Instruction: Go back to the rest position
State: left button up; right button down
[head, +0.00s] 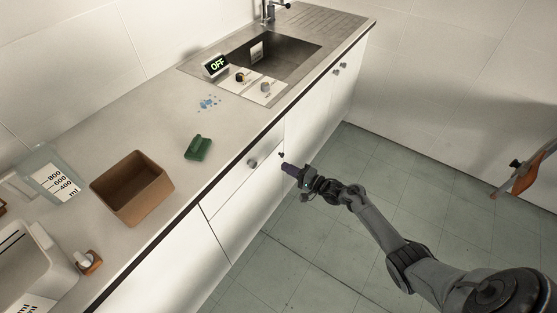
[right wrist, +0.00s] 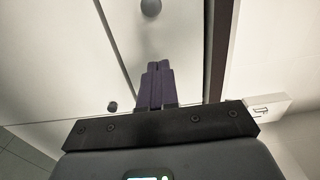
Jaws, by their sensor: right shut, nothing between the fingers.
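My right gripper (head: 290,170) is in front of the white cabinet fronts below the counter, close to a dark round knob (head: 282,155). In the right wrist view its purple fingers (right wrist: 155,82) are together with nothing between them, facing the white cabinet front (right wrist: 70,55). A round knob (right wrist: 151,7) shows beyond the fingertips, and a second dark knob (right wrist: 112,106) sits to their left. I cannot tell the exact gap between fingers and cabinet. My left gripper is not in view.
The counter (head: 165,120) holds a brown box (head: 133,190), a green object (head: 198,148), a clear measuring jug (head: 50,178) and a small display reading OFF (head: 215,66). The tiled floor (head: 400,165) is open right of the cabinets.

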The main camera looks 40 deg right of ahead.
jog(key=s+a+f+g+y, duration=0.1)
jog(key=s+a+f, duration=0.25)
jog(key=s, duration=0.25)
jog(key=s+a+f+g, duration=0.1)
jog(key=s+a+f, duration=0.1)
jog(key=s+f, duration=0.3)
jog(key=s+a+r+n+g+h, duration=0.1)
jog(key=s+a+r+n+g, duration=0.3)
jog(key=a, duration=0.5)
jog(key=s+a+r+n+g+h, duration=0.1)
jog(key=s+a+r+n, duration=0.1)
jog(key=s+a+n, duration=0.5)
jog(key=s+r+n+g+h, duration=0.3)
jog(key=s+r+n+g, duration=0.35)
jog(key=s+r, duration=0.3)
notch_tip(320, 180, up, 34)
jog(key=p, duration=3.5)
jog(key=shift+a, duration=0.45)
